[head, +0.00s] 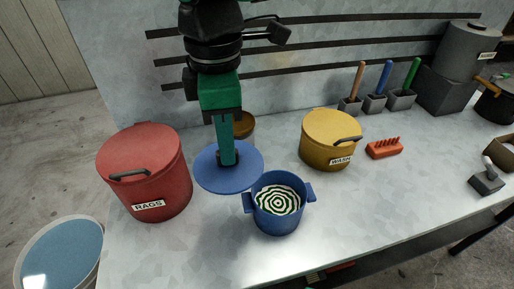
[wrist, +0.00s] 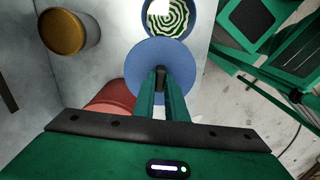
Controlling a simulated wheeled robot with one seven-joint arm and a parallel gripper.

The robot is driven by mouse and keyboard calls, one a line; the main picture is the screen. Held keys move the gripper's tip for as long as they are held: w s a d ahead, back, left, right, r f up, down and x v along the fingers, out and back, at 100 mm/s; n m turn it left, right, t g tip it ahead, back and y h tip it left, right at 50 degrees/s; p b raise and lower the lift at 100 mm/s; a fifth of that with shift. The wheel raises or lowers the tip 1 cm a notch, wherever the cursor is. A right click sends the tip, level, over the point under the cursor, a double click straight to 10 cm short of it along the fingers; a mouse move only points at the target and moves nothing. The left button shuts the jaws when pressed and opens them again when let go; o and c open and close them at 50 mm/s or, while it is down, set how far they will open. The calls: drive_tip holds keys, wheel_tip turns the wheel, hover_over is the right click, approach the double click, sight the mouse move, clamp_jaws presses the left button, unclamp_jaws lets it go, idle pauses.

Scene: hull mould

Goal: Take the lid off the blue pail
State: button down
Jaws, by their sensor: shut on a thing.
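The blue pail (head: 277,222) stands open on the bench, with a green-and-white ringed pattern showing inside it. It also shows at the top of the wrist view (wrist: 186,31). The round blue lid (head: 240,182) is off the pail, up and to its left in the head view. My gripper (head: 228,160) is shut on the lid's handle, which is mostly hidden between the fingers. In the wrist view the lid (wrist: 150,55) lies just beyond my fingertips (wrist: 161,75) and slightly overlaps the pail's near edge in the picture.
A red RAGS pail (head: 168,187) with its lid on stands to the left. A yellow WASH pail (head: 318,150), also lidded, stands right of the lid. A brown-yellow container (head: 244,124) is behind my gripper.

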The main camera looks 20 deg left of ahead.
sight(218, 152)
drive_tip(key=shift+s+a+r, duration=0.3)
drive_tip(key=shift+a+r, duration=0.25)
drive_tip(key=shift+a, duration=0.15)
drive_tip(key=shift+r, duration=1.9)
